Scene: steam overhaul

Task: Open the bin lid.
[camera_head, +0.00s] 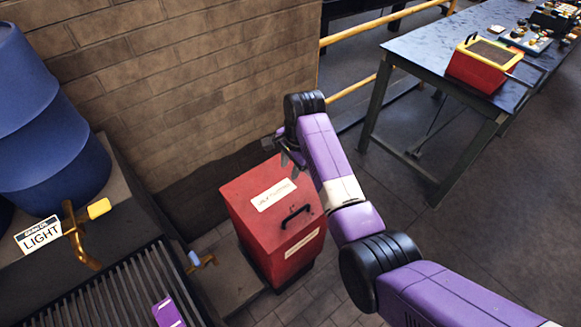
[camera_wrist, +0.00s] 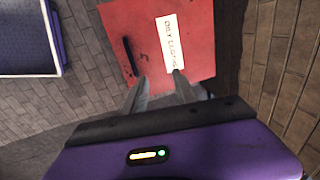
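The red bin (camera_head: 258,224) stands on the floor beside the brick wall. Its lid (camera_head: 250,188) looks shut and carries a white label and a black handle (camera_head: 297,213) near its front edge. In the wrist view the lid (camera_wrist: 200,50) lies beyond my fingers, with the handle (camera_wrist: 130,57) to the left and the label between handle and right edge. My gripper (camera_head: 288,155) is over the back part of the lid, away from the handle. In the wrist view my gripper (camera_wrist: 158,88) has its two fingers apart with nothing between them. The gap to the lid is hard to judge.
The brick wall (camera_head: 180,80) rises behind the bin. A blue drum (camera_head: 45,130) and a grated bench (camera_head: 125,285) with brass valves stand left. A yellow rail (camera_head: 375,28) runs behind. A workbench (camera_head: 430,50) with a red-yellow box is at right. Floor between is open.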

